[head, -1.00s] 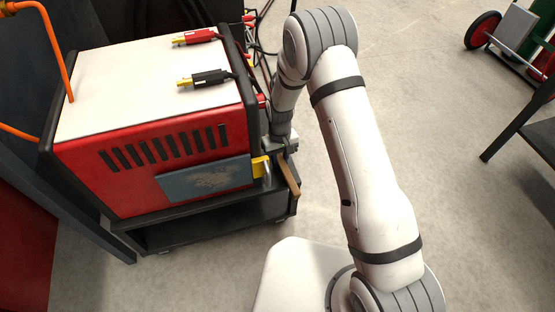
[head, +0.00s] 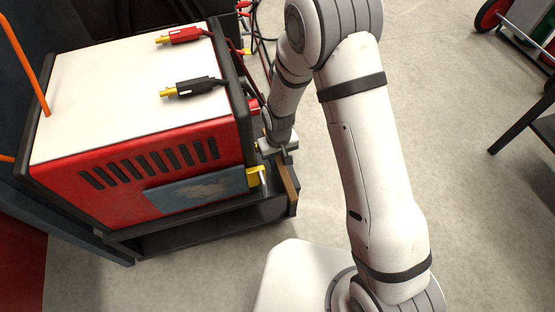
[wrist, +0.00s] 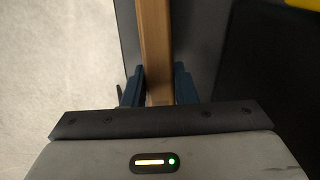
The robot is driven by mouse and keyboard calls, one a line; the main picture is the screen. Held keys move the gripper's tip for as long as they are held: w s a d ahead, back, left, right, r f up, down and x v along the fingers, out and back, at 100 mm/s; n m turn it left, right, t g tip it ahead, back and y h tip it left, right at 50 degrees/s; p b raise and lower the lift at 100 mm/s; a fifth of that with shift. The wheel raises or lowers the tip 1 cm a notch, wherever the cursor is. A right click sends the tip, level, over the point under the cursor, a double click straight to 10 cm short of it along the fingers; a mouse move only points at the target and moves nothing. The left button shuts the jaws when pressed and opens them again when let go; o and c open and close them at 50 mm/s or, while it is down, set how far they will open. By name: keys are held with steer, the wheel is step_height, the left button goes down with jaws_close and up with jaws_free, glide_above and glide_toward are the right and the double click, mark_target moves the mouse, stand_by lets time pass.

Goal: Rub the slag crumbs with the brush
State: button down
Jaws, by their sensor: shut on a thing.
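The brush shows as a long wooden handle (head: 290,183) beside the right front corner of the red machine. My gripper (head: 281,153) is shut on it, and the handle runs between the two dark fingers in the wrist view (wrist: 157,50). The brush's bristles cannot be made out. A pale, brownish rough patch (head: 206,188), which may be the slag crumbs, shows on the blue-grey plate (head: 160,203) at the machine's front. The brush is to the right of the plate and apart from the patch.
The red machine (head: 110,200) with a white top stands on a black cart (head: 180,240). A yellow clamp-like part (head: 255,177) sits at the plate's right end. Red (head: 183,36) and black (head: 195,86) connectors lie on top. Open floor (head: 460,230) extends right.

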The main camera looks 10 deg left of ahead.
mark_target(282, 173)
steer(key=shift+s+d+f, duration=0.1)
steer(key=shift+s+d, duration=0.25)
steer(key=shift+s, duration=0.35)
steer(key=shift+s+d+f, duration=0.1)
steer(key=shift+s+d, duration=0.3)
steer(key=shift+s, duration=0.3)
steer(key=shift+s+d+f, duration=0.1)
steer(key=shift+s+d, duration=0.25)
steer(key=shift+s, duration=0.35)
steer(key=shift+r+p, duration=2.05)
steer(key=shift+r, duration=0.95)
steer(key=shift+r+p, duration=1.05)
steer(key=shift+r, duration=0.5)
